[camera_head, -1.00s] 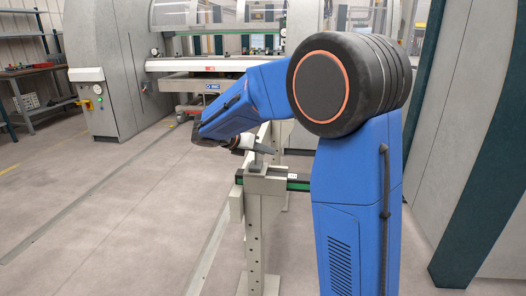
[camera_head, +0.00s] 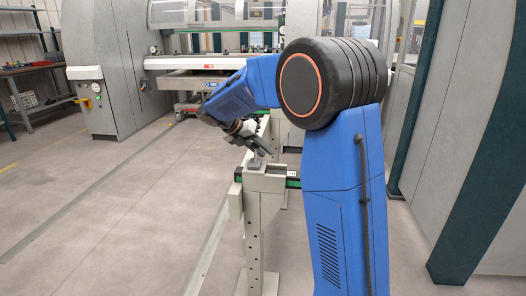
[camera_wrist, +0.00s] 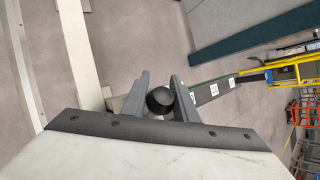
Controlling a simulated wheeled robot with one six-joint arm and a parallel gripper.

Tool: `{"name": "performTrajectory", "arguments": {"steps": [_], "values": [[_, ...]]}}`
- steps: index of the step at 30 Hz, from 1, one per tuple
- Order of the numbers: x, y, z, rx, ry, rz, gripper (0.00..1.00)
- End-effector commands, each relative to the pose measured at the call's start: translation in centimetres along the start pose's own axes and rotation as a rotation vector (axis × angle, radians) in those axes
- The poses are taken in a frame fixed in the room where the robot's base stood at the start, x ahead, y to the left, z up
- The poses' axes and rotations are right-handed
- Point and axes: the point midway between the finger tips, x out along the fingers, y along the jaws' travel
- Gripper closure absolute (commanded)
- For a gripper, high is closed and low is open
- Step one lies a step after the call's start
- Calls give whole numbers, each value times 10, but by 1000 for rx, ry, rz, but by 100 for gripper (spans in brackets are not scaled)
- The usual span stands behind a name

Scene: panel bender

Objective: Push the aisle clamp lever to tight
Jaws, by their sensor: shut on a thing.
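My gripper (camera_head: 264,146) is at the top of the pale post (camera_head: 254,215) that carries the clamp, tilted down to the right. In the wrist view my gripper (camera_wrist: 162,78) has its two dark fingers on either side of a round black knob (camera_wrist: 160,100), the end of the clamp lever, and is shut on it. The clamp body (camera_head: 258,167) shows just below my fingers in the head view. The lever's shaft is mostly hidden, and I cannot read a tight mark.
A rail with a green edge (camera_head: 293,183) runs right from the post behind my blue arm; its number labels show in the wrist view (camera_wrist: 213,89). The grey machine (camera_head: 215,62) stands behind. Open floor (camera_head: 110,215) lies left of the post.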

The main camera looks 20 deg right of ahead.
Motion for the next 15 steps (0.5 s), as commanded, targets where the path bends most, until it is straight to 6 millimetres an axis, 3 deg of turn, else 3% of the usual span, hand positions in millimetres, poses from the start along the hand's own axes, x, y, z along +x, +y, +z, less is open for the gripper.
{"name": "performTrajectory", "arguments": {"steps": [5,6,8,15], "values": [[0,1,1,1,-1,1,100],[0,1,1,1,-1,1,67],[1,1,0,1,-1,1,56],[0,0,0,1,-1,0,56]]}}
